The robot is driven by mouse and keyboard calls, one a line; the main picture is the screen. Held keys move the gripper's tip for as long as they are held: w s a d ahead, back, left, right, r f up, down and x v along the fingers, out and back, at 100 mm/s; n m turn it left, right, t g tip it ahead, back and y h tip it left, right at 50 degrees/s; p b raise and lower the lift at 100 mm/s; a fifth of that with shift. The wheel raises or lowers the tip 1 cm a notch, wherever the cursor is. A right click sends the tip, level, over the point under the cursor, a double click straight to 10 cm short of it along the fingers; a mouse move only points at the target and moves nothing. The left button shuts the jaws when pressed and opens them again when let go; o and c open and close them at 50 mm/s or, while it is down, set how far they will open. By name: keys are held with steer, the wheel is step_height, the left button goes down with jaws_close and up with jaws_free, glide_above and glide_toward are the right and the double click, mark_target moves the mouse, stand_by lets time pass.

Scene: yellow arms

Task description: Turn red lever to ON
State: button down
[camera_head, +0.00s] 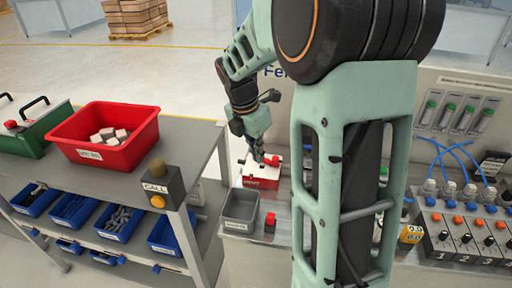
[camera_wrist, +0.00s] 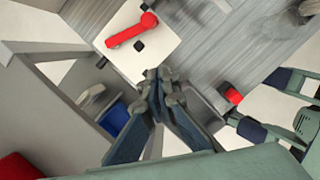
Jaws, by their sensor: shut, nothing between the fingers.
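The red lever (camera_wrist: 132,30) lies across a white plate (camera_wrist: 150,52) in the wrist view, with a round knob at its upper right end. Small dark squares flank it. In the head view its red part (camera_head: 272,160) shows on a red-sided box (camera_head: 262,184) with a white top, partly hidden by my gripper (camera_head: 258,157). In the wrist view my gripper (camera_wrist: 160,74) is shut and empty, its fingertips just below the plate's lower edge in the picture and apart from the lever. I cannot read an ON mark.
A grey bin (camera_head: 240,206) and a small red block (camera_head: 270,222) stand in front of the box. A post with a CALL button (camera_head: 157,200) stands left, by a shelf with a red crate (camera_head: 75,152). A numbered switch panel (camera_head: 470,235) is at the right.

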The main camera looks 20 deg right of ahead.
mark_target(276, 157)
steer(key=x, duration=0.5)
steer(key=shift+d+f, duration=0.15)
steer(key=shift+f, duration=0.2)
steer(key=shift+w+d+r, duration=0.1)
steer(key=shift+w+d, duration=0.2)
steer(key=shift+d, duration=0.25)
steer(key=shift+w+d+r, duration=0.1)
steer(key=shift+w+d, duration=0.2)
steer(key=shift+d, duration=0.25)
steer(key=shift+w+d, duration=0.25)
steer(key=shift+d, duration=0.3)
steer(key=shift+p, duration=0.3)
steer(key=shift+d+r+n+p, duration=0.25)
steer(key=shift+d+n+p, duration=0.2)
steer(key=shift+p, duration=0.4)
steer(key=shift+w+d+n+p, duration=0.2)
steer(key=shift+d+n+p, duration=0.25)
steer(key=shift+n+p, duration=0.55)
steer(key=shift+w+d+t+p, duration=0.25)
steer(key=shift+d+t+p, duration=0.1)
steer(key=shift+p, duration=0.4)
steer(key=shift+w+d+f, duration=0.1)
steer(key=shift+d+f, duration=0.1)
steer(key=shift+f, duration=0.05)
steer(key=shift+a, duration=0.1)
